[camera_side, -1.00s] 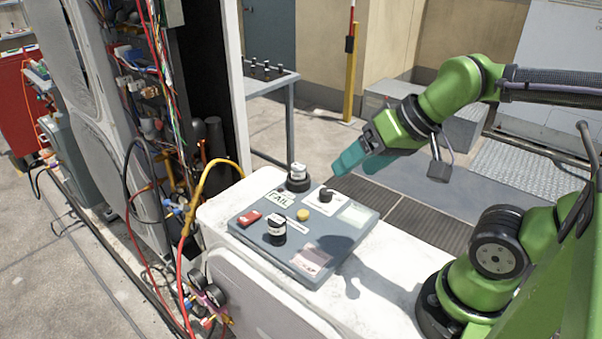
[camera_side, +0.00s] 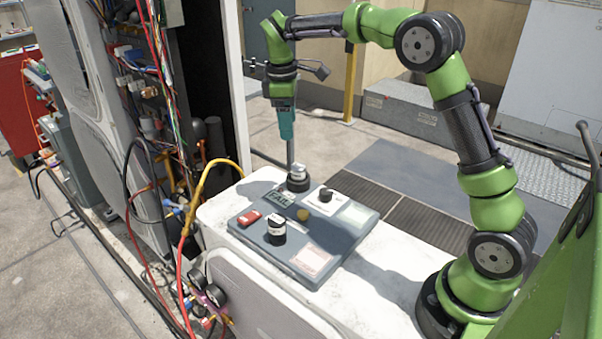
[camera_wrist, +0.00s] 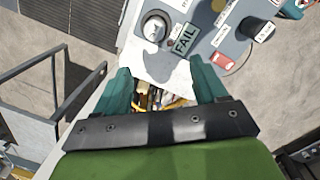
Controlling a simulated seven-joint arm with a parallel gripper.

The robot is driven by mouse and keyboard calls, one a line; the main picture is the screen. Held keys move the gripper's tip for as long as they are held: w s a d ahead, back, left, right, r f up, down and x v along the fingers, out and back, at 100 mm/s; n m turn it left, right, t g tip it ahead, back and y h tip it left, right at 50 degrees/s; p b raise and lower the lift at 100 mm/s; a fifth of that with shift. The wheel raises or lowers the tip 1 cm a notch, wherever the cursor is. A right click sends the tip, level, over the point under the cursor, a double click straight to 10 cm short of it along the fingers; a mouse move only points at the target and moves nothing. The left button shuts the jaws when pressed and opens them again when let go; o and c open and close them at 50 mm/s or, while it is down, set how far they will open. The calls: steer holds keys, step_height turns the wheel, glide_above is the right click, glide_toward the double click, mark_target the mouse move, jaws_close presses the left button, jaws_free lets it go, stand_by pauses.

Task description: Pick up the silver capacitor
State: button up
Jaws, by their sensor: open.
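My gripper (camera_side: 287,137), with teal fingers pointing down, is open and empty. In the side view it hangs above the far end of the white unit. A short silver cylinder with a white label, which looks like the silver capacitor (camera_side: 298,173), stands upright in a black round base just below the fingertips. In the wrist view its round top (camera_wrist: 156,27) lies beyond the spread fingertips (camera_wrist: 159,66), beside the FAIL label (camera_wrist: 185,40). A second labelled cylinder, black and white (camera_side: 277,229), stands on the grey panel (camera_side: 262,245).
The panel carries a red switch (camera_side: 249,217), a yellow button (camera_side: 303,214) and a black knob (camera_side: 326,195). The opened cabinet with loose wires (camera_side: 150,100) stands left, and a yellow hose (camera_side: 205,172) curves up beside the white unit (camera_side: 225,205).

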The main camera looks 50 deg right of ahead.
step_height(320, 180, up, 2)
steer(key=w+n, duration=0.1)
steer(key=n, duration=0.3)
glide_above(298, 165)
steer(key=a, duration=0.1)
steer(key=shift+g, duration=0.3)
steer(key=f, duration=1.1)
steer(key=shift+w, duration=0.3)
steer(key=shift+s+d+f, duration=0.15)
steer(key=shift+f, duration=0.7)
steer(key=shift+s+d+f, duration=0.1)
steer(key=shift+d+f, duration=0.05)
steer(key=shift+f, duration=0.75)
steer(key=shift+s+d+f, duration=0.15)
steer(key=shift+f, duration=0.7)
steer(key=shift+c, duration=0.3)
steer(key=c, duration=1.2)
steer(key=shift+r, duration=0.1)
